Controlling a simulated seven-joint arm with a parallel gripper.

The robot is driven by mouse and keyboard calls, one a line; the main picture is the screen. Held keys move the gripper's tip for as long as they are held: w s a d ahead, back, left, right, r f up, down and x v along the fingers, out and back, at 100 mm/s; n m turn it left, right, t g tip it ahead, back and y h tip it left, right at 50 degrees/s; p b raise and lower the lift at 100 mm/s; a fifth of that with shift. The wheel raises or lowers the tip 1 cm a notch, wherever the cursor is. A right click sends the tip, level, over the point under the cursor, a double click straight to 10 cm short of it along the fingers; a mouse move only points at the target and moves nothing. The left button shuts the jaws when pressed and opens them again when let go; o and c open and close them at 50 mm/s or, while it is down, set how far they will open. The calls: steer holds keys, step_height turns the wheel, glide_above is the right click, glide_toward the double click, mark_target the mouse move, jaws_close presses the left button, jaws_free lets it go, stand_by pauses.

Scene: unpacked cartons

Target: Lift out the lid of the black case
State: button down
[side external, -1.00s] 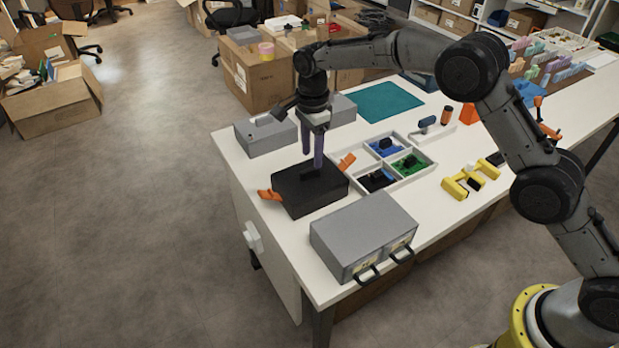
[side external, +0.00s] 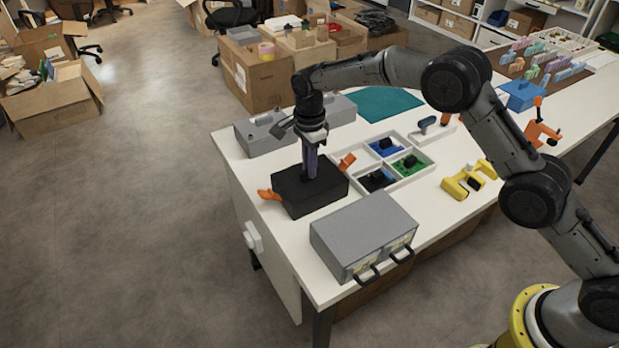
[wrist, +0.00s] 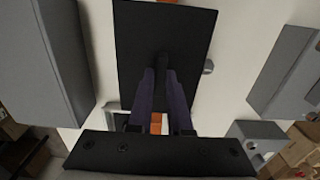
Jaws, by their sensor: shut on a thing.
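The black case (side external: 322,203) stands on the white table, with an orange latch (side external: 269,194) at its left end and another orange latch (side external: 347,160) at its right. Its flat black lid (side external: 327,183) lies on top, and I see no gap under it. My gripper (side external: 310,174) points straight down over the middle of the lid, its purple fingers shut on the lid's dark upright handle. In the wrist view, the fingertips (wrist: 163,72) close around the handle above the lid (wrist: 135,45). The fingers hide most of the handle.
A grey drawer unit (side external: 365,232) stands close in front of the case. A grey box (side external: 265,135) is behind it. A white divided tray (side external: 412,172) with blue, green and black items is to the right. A yellow tool (side external: 462,186) lies farther right.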

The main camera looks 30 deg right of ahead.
steer(key=shift+r, duration=0.1)
stand_by(0.3)
steer(key=shift+r, duration=0.35)
step_height(320, 180, up, 2)
steer(key=shift+r, duration=0.1)
steer(key=s+d+r, duration=0.3)
steer(key=s+r, duration=0.7)
steer(key=s, duration=0.3)
steer(key=shift+s+d, duration=0.25)
steer(key=shift+d, duration=0.15)
